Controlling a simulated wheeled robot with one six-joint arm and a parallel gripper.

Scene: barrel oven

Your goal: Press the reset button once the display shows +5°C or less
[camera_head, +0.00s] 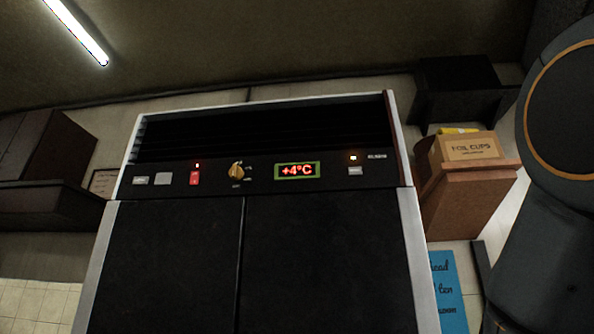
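The display (297,171) on the dark control panel reads +4°C in red digits inside a green frame. The lettering on the buttons is too small to read, so I cannot tell by label which is reset. My gripper is out of view; only part of my arm shows at the right edge.
A red switch (194,178) with a lit lamp above and a brass knob (236,172) sit left of the display. Dark doors (325,262) fill the space below the panel. A foil cups box (468,149) stands on a wooden cabinet (463,199) at right.

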